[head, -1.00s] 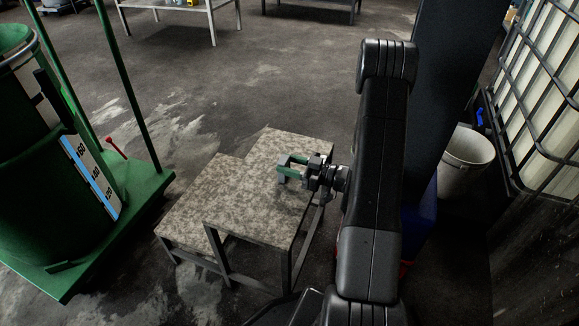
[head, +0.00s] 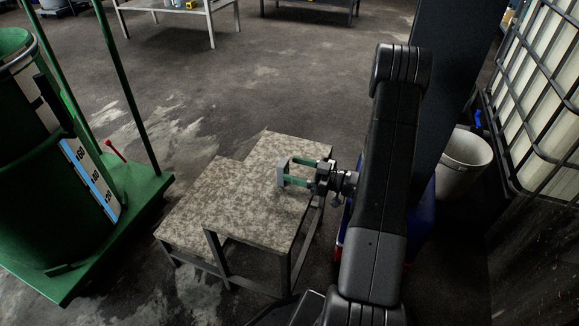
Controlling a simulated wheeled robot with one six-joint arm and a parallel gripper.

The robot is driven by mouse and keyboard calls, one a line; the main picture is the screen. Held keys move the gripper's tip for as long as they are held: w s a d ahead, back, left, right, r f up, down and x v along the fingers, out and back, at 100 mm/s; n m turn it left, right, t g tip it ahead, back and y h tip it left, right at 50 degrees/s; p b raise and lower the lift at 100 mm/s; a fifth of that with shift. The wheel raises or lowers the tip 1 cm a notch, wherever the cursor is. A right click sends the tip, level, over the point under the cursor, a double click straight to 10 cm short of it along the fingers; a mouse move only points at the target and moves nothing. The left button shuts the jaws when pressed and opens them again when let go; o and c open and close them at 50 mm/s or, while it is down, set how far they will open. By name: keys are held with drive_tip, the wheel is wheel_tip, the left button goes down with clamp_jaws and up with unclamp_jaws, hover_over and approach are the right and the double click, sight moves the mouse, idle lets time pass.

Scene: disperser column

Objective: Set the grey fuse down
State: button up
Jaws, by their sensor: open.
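The grey fuse (head: 281,174) is a small grey block on the speckled top of the low stepped table (head: 235,205), towards its right side. My gripper (head: 290,171) reaches in from the right with its two green fingers spread apart. The fingertips are right beside the fuse, one at its far end and one at its near end. The fuse is small in the picture, so I cannot tell whether a fingertip still touches it.
A green machine (head: 45,160) with a blue scale stands at the left. A white bucket (head: 465,165) and a caged tank (head: 540,85) are at the right. The left part of the table top is bare. Open floor lies behind the table.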

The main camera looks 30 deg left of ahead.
drive_tip(key=w+d+p, duration=0.1)
drive_tip(key=d, duration=0.8)
drive_tip(key=shift+p, duration=0.35)
drive_tip(key=shift+d+r, duration=0.1)
